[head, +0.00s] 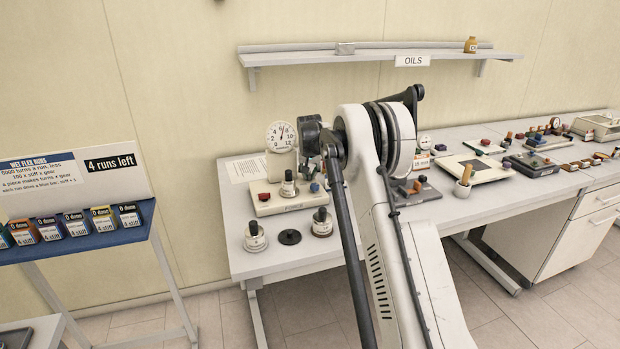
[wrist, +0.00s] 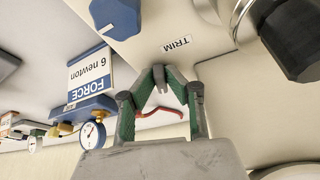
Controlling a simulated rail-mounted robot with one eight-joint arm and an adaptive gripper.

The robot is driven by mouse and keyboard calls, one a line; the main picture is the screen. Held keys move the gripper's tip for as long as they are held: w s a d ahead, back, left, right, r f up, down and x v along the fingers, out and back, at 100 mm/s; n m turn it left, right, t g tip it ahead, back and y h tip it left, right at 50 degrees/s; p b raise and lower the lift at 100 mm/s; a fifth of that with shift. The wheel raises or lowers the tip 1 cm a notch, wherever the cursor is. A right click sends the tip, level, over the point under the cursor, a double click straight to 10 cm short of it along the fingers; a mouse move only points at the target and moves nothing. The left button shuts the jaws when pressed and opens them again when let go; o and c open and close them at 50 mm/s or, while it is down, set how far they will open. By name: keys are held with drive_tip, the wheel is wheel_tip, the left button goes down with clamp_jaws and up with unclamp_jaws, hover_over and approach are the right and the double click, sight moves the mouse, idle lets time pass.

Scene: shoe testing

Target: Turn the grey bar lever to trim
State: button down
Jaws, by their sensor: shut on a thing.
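In the wrist view my gripper (wrist: 160,80) has green-padded fingers that come together on a small grey piece, which appears to be the grey bar lever (wrist: 159,75). Only a little of the lever shows between the fingertips. A white label reading TRIM (wrist: 176,44) is on the pale surface just beyond the fingertips and appears upside down. I cannot tell the lever's exact angle. In the head view my arm hides the gripper and the lever.
A FORCE card reading 6 newton (wrist: 90,75), a blue-rimmed gauge (wrist: 92,132), a blue knob (wrist: 115,17) and a dark cylinder (wrist: 290,40) surround the gripper. A red curved strip (wrist: 165,112) shows between the fingers. A blue rack (head: 80,238) stands left of the workbench.

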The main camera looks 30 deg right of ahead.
drive_tip(key=shift+w+a+m+g+h+b, duration=0.1)
drive_tip(key=shift+m+g+h+b, duration=0.25)
drive_tip(key=shift+m, duration=0.65)
drive_tip(key=shift+w+a+m+g+h+b, duration=0.15)
drive_tip(key=shift+m+h+b, duration=0.2)
drive_tip(key=shift+m, duration=0.65)
drive_tip(key=shift+s, duration=0.1)
drive_tip(key=c, duration=1.8)
unclamp_jaws()
drive_tip(key=shift+o, duration=0.2)
